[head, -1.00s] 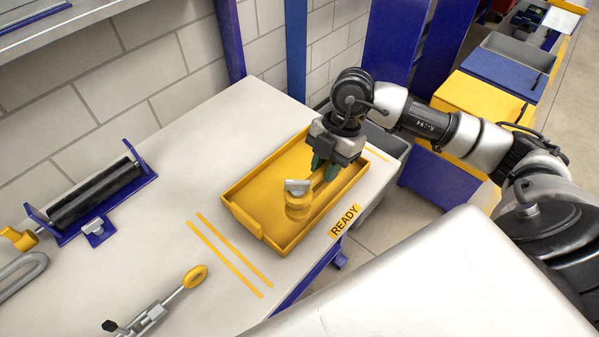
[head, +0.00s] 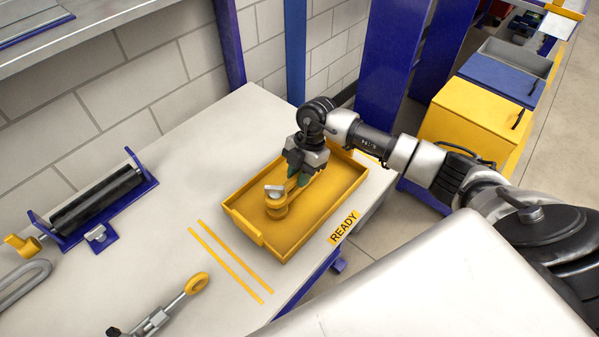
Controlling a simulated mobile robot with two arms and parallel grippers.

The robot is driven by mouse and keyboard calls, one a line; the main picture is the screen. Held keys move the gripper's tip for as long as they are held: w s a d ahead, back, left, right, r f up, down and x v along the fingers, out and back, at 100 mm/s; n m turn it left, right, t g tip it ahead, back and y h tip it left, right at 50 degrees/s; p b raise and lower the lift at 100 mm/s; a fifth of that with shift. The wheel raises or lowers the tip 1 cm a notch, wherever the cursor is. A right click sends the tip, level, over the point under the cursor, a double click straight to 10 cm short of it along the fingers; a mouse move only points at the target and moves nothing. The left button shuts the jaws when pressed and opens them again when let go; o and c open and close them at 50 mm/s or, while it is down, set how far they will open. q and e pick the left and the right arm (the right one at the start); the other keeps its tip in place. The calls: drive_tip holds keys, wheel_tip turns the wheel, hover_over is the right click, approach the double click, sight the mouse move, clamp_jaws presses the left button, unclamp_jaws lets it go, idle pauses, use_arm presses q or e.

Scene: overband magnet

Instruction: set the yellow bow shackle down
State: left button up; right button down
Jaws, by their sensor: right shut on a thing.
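The yellow bow shackle (head: 277,208) with its grey pin is in the yellow tray (head: 243,234) on the workbench. My left gripper is not in view.
A black roller in a blue bracket (head: 100,205) lies at the left of the bench. A READY label (head: 344,227) is beside the tray. Bare bench (head: 200,170) lies left of the tray.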

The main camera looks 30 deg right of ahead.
drive_tip(key=c, duration=1)
unclamp_jaws()
drive_tip(key=shift+o, duration=0.2)
drive_tip(key=b+v, duration=0.1)
drive_tip(key=v, duration=1.1)
drive_tip(key=shift+s, duration=0.1)
